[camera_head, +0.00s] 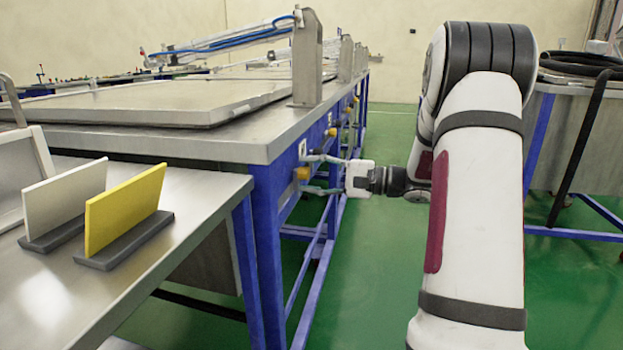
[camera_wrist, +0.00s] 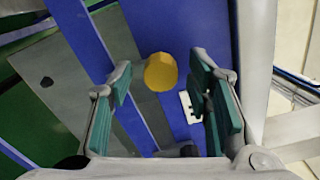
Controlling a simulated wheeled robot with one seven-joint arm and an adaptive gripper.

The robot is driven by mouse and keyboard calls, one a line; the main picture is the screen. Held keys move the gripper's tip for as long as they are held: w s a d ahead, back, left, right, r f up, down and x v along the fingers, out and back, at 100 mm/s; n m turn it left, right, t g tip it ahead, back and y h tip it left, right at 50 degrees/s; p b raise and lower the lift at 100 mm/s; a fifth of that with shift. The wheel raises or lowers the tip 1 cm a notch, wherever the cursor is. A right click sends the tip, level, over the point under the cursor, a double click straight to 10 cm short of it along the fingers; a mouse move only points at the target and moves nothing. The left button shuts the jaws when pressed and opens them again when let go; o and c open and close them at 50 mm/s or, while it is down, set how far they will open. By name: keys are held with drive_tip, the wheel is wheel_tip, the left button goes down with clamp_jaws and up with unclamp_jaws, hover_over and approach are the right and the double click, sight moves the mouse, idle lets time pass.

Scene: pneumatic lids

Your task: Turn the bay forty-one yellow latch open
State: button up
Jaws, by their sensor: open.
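A yellow latch knob (camera_head: 301,173) sits on the blue side frame of the nearest bay bench, just below the steel top. In the wrist view the yellow knob (camera_wrist: 160,72) shows as a rounded yellow face between the two fingers. My gripper (camera_head: 312,174) is open at the bench side, one finger above the knob and one below. In the wrist view my gripper (camera_wrist: 160,88) has its teal pads apart on either side of the knob, with visible gaps. No bay number is readable.
A white plate (camera_wrist: 190,107) is beside the knob. Further yellow knobs (camera_head: 331,132) run along the bench side. A steel table (camera_head: 180,250) at left front holds white (camera_head: 65,198) and yellow (camera_head: 125,208) panels in dark stands. Green floor (camera_head: 375,270) lies open right of the bench.

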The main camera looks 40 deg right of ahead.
drive_tip(key=shift+w+a, duration=0.1)
drive_tip(key=shift+c, duration=0.5)
clamp_jaws()
